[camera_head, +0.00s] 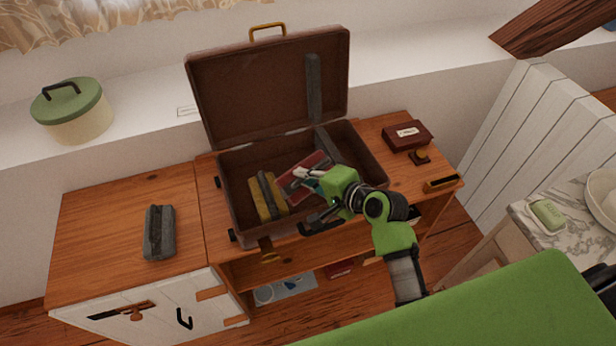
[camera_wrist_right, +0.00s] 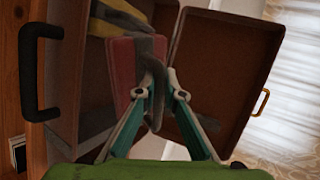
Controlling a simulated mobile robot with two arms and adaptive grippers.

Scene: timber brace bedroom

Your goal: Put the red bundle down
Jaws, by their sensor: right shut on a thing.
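The red bundle (camera_head: 293,184) has a grey band around it and is partly hidden by my right gripper (camera_head: 306,175). My right gripper is shut on it, over the open brown suitcase (camera_head: 238,227). In the right wrist view the fingertips (camera_wrist_right: 160,82) close on the grey band of the red bundle (camera_wrist_right: 122,72). I cannot tell whether the bundle touches the suitcase floor. A yellow bundle (camera_head: 258,202) with a grey band lies inside the case, just left of the red one. It also shows in the wrist view (camera_wrist_right: 102,26). My left gripper is not in view.
The suitcase lid (camera_head: 262,90) stands open at the back. A grey bundle (camera_head: 160,232) lies on the left cabinet top (camera_head: 90,235), with bare wood around it. A dark red box (camera_head: 407,136) and small items sit right of the case. A green-lidded pot (camera_head: 75,112) stands on the ledge.

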